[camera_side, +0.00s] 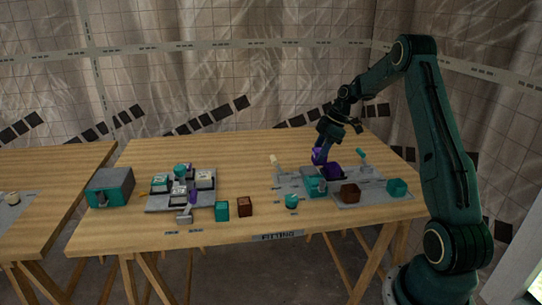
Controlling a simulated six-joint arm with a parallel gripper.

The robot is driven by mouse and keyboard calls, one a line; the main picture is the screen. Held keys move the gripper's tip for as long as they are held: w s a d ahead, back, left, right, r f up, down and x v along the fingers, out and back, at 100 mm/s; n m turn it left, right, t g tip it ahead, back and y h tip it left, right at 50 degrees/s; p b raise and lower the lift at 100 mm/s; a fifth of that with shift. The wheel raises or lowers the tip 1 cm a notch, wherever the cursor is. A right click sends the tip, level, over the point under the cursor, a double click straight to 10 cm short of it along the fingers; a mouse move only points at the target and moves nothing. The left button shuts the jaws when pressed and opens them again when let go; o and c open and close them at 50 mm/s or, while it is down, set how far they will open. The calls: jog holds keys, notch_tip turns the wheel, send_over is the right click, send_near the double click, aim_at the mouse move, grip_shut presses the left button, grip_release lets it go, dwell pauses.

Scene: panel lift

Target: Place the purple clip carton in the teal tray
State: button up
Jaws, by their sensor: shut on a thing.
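My gripper (319,158) points down over the right half of the wooden table. A small purple piece, which I take to be the purple clip carton (317,154), shows at its jaws, and they are shut on it. A darker purple block (333,171) sits just below and to the right; I cannot tell whether the two touch. A teal box-like thing (315,187) stands in front of them on a grey panel. It may be the teal tray, but its inside is too small to make out.
A brown block (350,192) and a teal block (397,187) stand to the right. A teal cup-like piece (292,201), brown block (245,206) and teal block (222,210) stand toward the front. A grey board (160,205) holds several pieces; a larger teal box (110,187) is far left.

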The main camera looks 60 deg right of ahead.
jog(key=shift+f, duration=1.55)
jog(key=shift+f, duration=0.1)
jog(key=shift+f, duration=2.05)
jog(key=o, duration=0.7)
jog(key=shift+f, duration=0.15)
jog(key=shift+o, duration=0.2)
jog(key=v, duration=1.2)
jog(key=shift+r, duration=0.2)
